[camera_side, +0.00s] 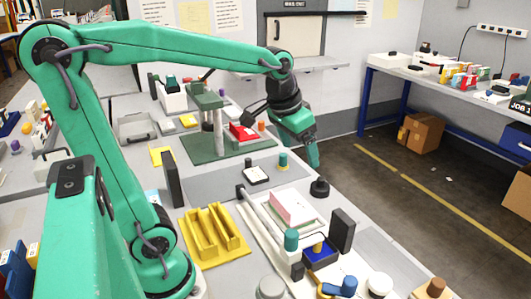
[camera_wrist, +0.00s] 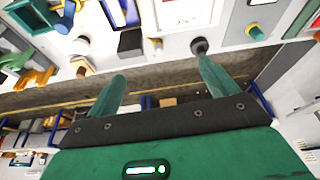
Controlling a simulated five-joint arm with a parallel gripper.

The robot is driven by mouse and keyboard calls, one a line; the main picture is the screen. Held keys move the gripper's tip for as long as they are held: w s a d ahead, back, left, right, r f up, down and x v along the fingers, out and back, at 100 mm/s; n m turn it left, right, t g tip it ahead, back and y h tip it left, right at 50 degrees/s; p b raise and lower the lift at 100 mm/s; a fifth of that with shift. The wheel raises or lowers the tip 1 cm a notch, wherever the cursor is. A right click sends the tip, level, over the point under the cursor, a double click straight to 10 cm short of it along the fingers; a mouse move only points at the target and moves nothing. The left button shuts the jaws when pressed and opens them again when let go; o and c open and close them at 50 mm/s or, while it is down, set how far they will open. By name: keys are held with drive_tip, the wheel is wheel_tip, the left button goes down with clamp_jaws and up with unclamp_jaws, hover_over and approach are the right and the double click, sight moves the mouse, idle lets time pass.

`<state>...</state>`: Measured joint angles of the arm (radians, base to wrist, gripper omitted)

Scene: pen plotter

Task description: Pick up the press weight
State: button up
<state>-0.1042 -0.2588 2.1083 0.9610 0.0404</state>
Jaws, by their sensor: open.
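A small round black piece with a knob on top, which looks like the press weight (camera_side: 320,188), stands upright on the grey bench near its right edge in the side view. It also shows at the top of the wrist view (camera_wrist: 200,46), close beyond the tip of the right-hand finger. My gripper (camera_side: 313,160) hangs above and behind it in the side view, clear of it. In the wrist view my gripper (camera_wrist: 160,75) has its two green fingers wide apart with nothing between them.
A yellow slotted rack (camera_side: 213,235) and a green press stand (camera_side: 218,145) are on the bench. The bench's right edge drops to open floor.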

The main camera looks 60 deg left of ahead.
drive_tip(key=w+a+f+g, duration=0.1)
drive_tip(key=w+a+f, duration=0.2)
drive_tip(key=w, duration=0.3)
drive_tip(key=w+a+f+g, duration=0.1)
drive_tip(key=w+a+f, duration=0.25)
drive_tip(key=w, duration=0.25)
drive_tip(key=n+g, duration=0.1)
drive_tip(key=g, duration=0.1)
hover_over(322, 178)
wheel_tip(322, 178, down, 12)
drive_tip(key=shift+d+r, duration=0.1)
drive_tip(key=shift+r, duration=0.1)
drive_tip(key=shift+w+f, duration=0.1)
drive_tip(key=shift+f, duration=0.2)
drive_tip(key=shift+f, duration=0.1)
drive_tip(key=shift+f, duration=1.2)
drive_tip(key=shift+f, duration=0.1)
drive_tip(key=shift+a+f, duration=0.2)
drive_tip(key=shift+f, duration=2.3)
drive_tip(key=shift+c, duration=0.5)
